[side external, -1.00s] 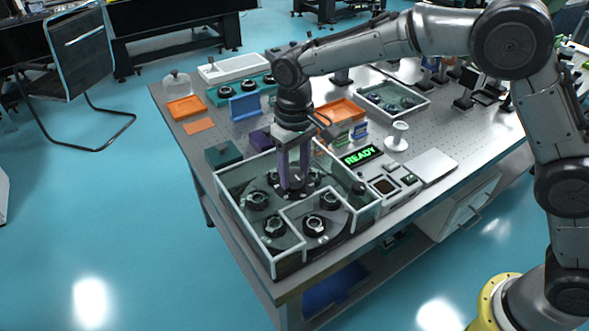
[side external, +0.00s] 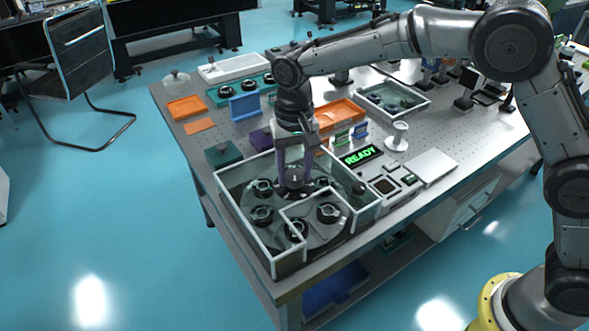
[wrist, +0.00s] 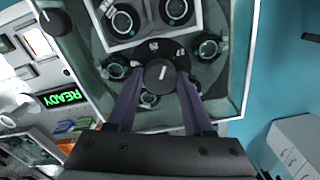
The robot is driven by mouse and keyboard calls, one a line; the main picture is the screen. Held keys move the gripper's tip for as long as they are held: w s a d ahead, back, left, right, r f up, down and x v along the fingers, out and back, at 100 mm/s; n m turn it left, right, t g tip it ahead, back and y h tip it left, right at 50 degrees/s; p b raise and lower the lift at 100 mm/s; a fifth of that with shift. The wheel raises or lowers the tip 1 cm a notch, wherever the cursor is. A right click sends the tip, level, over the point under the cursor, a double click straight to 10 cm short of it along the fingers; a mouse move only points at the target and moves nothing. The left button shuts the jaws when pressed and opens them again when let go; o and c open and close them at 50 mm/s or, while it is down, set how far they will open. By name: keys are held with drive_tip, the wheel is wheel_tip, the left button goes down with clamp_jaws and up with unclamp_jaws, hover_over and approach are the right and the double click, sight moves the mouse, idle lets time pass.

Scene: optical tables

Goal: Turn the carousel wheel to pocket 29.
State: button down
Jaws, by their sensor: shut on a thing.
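The carousel wheel (side external: 278,201) is a dark disc inside a clear-walled, white-rimmed box on the table's near corner. Several round black mounts sit in pockets around it. A dark round knob (wrist: 160,75) with a white line stands at its hub. My gripper (side external: 295,181) points down and is shut on this knob, with one purple finger on each side, as the wrist view (wrist: 160,84) also shows. My fingers hide part of the wheel in the wrist view.
A green READY display (side external: 361,156) stands just right of the box. Orange trays (side external: 340,113) and a green box (side external: 223,154) lie behind. The box walls surround my fingers closely.

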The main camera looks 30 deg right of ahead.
drive_tip(key=shift+r+m, duration=0.1)
drive_tip(key=shift+m, duration=2.1)
drive_tip(key=shift+w+m, duration=0.1)
drive_tip(key=shift+m, duration=6.7)
drive_tip(key=shift+c, duration=1.5)
unclamp_jaws()
